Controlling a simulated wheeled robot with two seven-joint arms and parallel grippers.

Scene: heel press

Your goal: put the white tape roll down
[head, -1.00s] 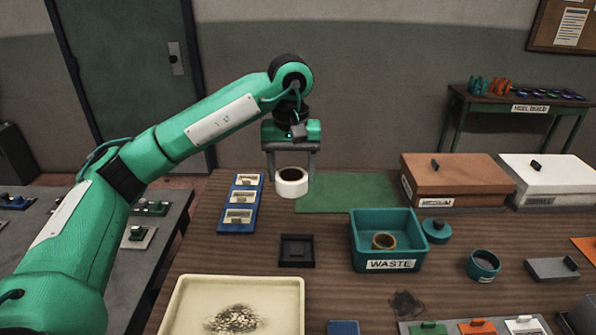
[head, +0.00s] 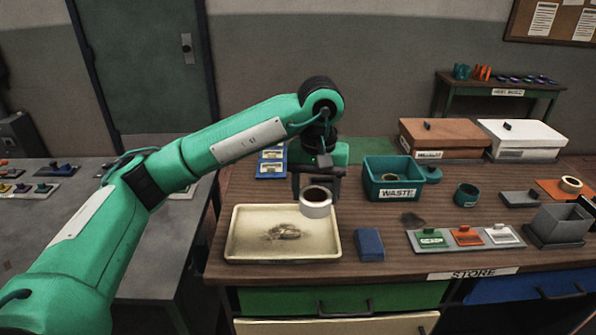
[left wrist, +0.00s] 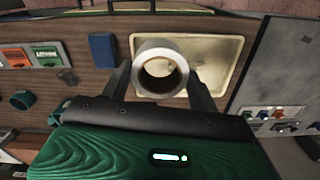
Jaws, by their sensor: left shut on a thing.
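The white tape roll (head: 316,210) is a short pale ring with a dark hole. My left gripper (head: 316,196) is shut on it, one finger on each side. The roll is held in the air, in front of the back right part of the cream tray (head: 240,257) in the head view. In the left wrist view the roll (left wrist: 160,46) sits between the fingers of my left gripper (left wrist: 158,72), with the tray (left wrist: 232,52) behind it. The exact height above the tray is hard to tell. My right gripper is not in view.
A blue block (head: 369,244) lies right of the tray. A teal WASTE bin (head: 394,193) stands behind it. A grey rack with green, orange and white pieces (head: 466,238) is further right.

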